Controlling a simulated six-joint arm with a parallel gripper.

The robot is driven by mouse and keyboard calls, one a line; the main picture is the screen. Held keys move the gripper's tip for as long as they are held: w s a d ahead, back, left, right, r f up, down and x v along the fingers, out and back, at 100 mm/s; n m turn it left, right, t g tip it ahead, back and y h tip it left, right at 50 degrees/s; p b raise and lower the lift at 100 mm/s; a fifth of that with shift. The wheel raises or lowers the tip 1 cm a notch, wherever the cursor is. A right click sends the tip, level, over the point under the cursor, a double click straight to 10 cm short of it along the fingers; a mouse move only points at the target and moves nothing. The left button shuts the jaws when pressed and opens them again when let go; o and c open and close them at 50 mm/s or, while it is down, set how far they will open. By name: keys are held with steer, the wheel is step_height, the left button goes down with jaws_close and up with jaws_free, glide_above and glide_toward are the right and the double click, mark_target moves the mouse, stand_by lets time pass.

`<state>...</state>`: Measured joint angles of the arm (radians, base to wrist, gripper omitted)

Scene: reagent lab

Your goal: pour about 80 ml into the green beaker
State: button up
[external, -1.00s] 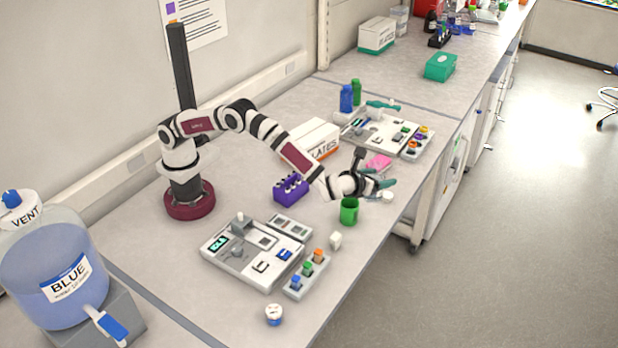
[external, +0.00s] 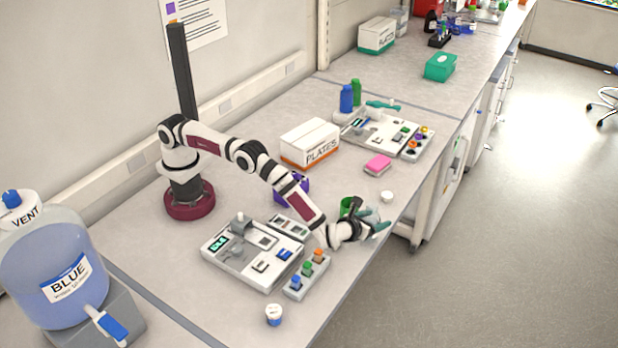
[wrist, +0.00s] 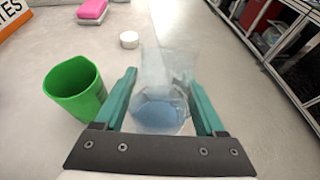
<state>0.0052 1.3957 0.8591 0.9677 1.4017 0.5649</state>
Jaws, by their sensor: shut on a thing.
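The green beaker (wrist: 75,88) stands upright on the bench, left of my gripper in the wrist view. In the external view the green beaker (external: 346,205) is partly hidden behind my gripper (external: 372,222). In the wrist view my gripper (wrist: 160,100) has its teal fingers shut on a clear vessel (wrist: 163,70) with pale blue liquid (wrist: 158,112) in it. The vessel is see-through and its outline is faint; I cannot tell its exact tilt. It is beside the green beaker, apart from it.
A white cap (wrist: 129,40) and a pink block (wrist: 92,10) lie beyond the vessel. The instrument (external: 245,255) and a button box (external: 307,275) are left of my gripper in the external view. The bench edge is close on the right. A PLATES box (external: 310,143) stands farther back.

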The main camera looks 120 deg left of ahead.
mark_target(373, 206)
steer(key=shift+s+n, duration=0.1)
steer(key=shift+n, duration=0.2)
steer(key=shift+s+a+n+t+h, duration=0.15)
steer(key=shift+n+t+h, duration=0.15)
steer(key=shift+n+t, duration=0.15)
steer(key=shift+s+a+n+t+h, duration=0.15)
steer(key=shift+n+t+h, duration=0.15)
steer(key=shift+n+t, duration=0.15)
steer(key=r, duration=0.1)
steer(key=r+n+t, duration=0.1)
steer(key=r, duration=0.1)
steer(key=s+r+n+h, duration=0.1)
steer(key=shift+a+r+t, duration=0.2)
steer(key=shift+t, duration=0.2)
steer(key=shift+w+d+f+n+t, duration=0.1)
steer(key=shift+f+n+t, duration=0.35)
steer(key=shift+n, duration=0.25)
step_height(373, 206, down, 2)
steer(key=shift+w+d+f+n+t, duration=0.15)
steer(key=shift+f+n+t, duration=0.1)
steer(key=shift+n, duration=0.15)
steer(key=shift+w+f+t+h, duration=0.15)
steer(key=shift+f+t+h, duration=0.1)
steer(key=shift+t+h, duration=0.05)
steer(key=shift+w+d+r+n+t, duration=0.15)
steer(key=shift+n+t, duration=0.15)
steer(key=shift+n, duration=0.3)
steer(key=shift+w+r+n+t, duration=0.15)
steer(key=shift+r+n+t, duration=0.25)
steer(key=shift+r+n, duration=0.1)
